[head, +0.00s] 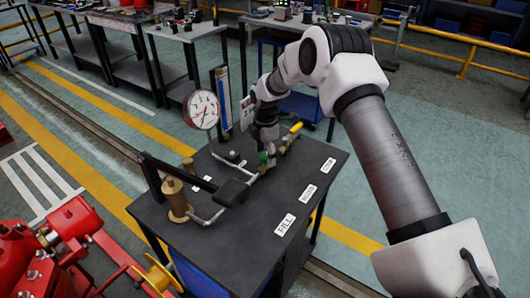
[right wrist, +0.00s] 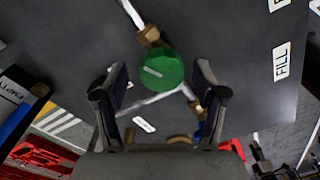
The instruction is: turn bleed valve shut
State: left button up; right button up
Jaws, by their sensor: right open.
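A round green valve knob (head: 264,158) with a pale bar mark on its top sits on a thin pipe run on the dark bench top. It also shows in the right wrist view (right wrist: 161,71), beside a brass fitting (right wrist: 149,36). I take it for the bleed valve; no label on it is readable. My right gripper (head: 264,143) points down over the knob. In the right wrist view its open fingers (right wrist: 162,78) are on either side of the knob, with a gap at each side. Whether the fingertips are level with the knob is unclear. My left gripper is not in view.
A yellow lever handle (head: 296,127) stands just right of the gripper. A dial gauge (head: 203,110) and a blue-edged level tube (head: 222,92) rise behind left. A brass pot (head: 176,198) stands left. White labels, one reading FILL (head: 285,224), lie on the clear right side.

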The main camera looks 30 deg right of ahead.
jog(key=shift+s+a+r, duration=0.1)
jog(key=shift+r, duration=0.05)
jog(key=c, duration=1.1)
jog(key=shift+c, duration=0.2)
jog(key=shift+m, duration=0.4)
jog(key=m+p, duration=0.2)
jog(key=m, duration=0.1)
jog(key=shift+m, duration=0.3)
jog(key=m+p, duration=0.2)
jog(key=m, duration=0.4)
jog(key=m+p, duration=0.2)
jog(key=m, duration=0.4)
jog(key=shift+m, duration=0.3)
jog(key=m, duration=0.2)
jog(key=m+p, duration=0.1)
jog(key=m, duration=0.3)
jog(key=shift+d+f, duration=0.2)
jog(key=shift+f, duration=0.05)
jog(key=shift+m, duration=0.3)
